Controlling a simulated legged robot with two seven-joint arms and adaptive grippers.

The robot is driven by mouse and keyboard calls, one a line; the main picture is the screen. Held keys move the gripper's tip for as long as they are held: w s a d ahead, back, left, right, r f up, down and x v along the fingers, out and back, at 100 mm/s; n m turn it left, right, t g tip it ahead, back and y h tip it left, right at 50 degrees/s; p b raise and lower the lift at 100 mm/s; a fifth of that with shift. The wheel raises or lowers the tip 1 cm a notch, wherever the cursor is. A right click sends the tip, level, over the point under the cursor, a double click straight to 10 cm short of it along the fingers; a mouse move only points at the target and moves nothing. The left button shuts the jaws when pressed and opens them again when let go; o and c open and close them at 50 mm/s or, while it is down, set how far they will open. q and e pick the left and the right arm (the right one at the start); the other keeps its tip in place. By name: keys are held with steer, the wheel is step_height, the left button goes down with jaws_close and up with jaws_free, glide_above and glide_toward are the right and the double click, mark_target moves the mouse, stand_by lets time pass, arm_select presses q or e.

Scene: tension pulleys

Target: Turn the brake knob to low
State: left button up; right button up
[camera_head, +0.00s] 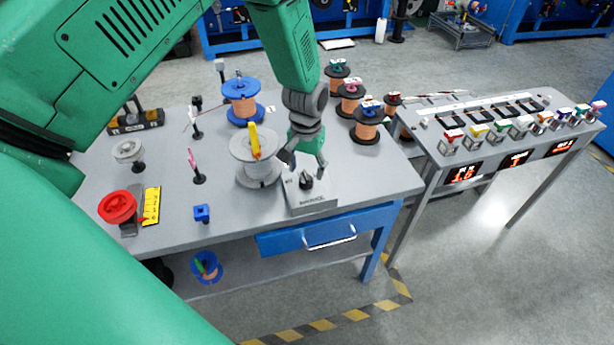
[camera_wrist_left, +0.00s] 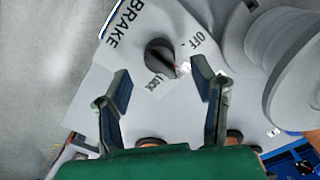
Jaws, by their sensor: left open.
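The black brake knob (camera_head: 306,181) sits on a light grey brake box (camera_head: 312,200) near the front edge of the grey table. In the left wrist view the round dark knob (camera_wrist_left: 160,54) has a red pointer line slanting to the lower right. The panel (camera_wrist_left: 125,60) carries the words BRAKE, OFF and Lock; any other label is hidden or out of frame. My left gripper (camera_head: 306,166) is open just above the knob, fingers pointing down. In the wrist view its fingertips (camera_wrist_left: 160,74) are spread wide, apart from the knob. My right gripper is not in view.
A large grey spool (camera_head: 258,170) with a yellow piece stands close left of the box. Several copper spools (camera_head: 367,122) stand behind. A table with a button panel (camera_head: 490,143) is at right.

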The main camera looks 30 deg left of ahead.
mark_target(306, 176)
arm_select(q)
step_height(306, 176, up, 8)
stand_by(0.5)
steer(key=s+d+f, duration=0.1)
steer(key=s+f, duration=1.1)
steer(key=s, duration=0.1)
steer(key=s+d+f+m, duration=0.1)
steer(key=s+f, duration=0.1)
steer(key=s, duration=0.8)
steer(key=s+d+f+m, duration=0.1)
steer(key=s+f, duration=0.1)
steer(key=s, duration=0.8)
step_height(306, 176, down, 6)
steer(key=w+m+b, duration=0.1)
steer(key=w+b, duration=0.2)
steer(key=b, duration=0.4)
steer(key=shift+d+t, duration=0.3)
steer(key=shift+d, duration=0.05)
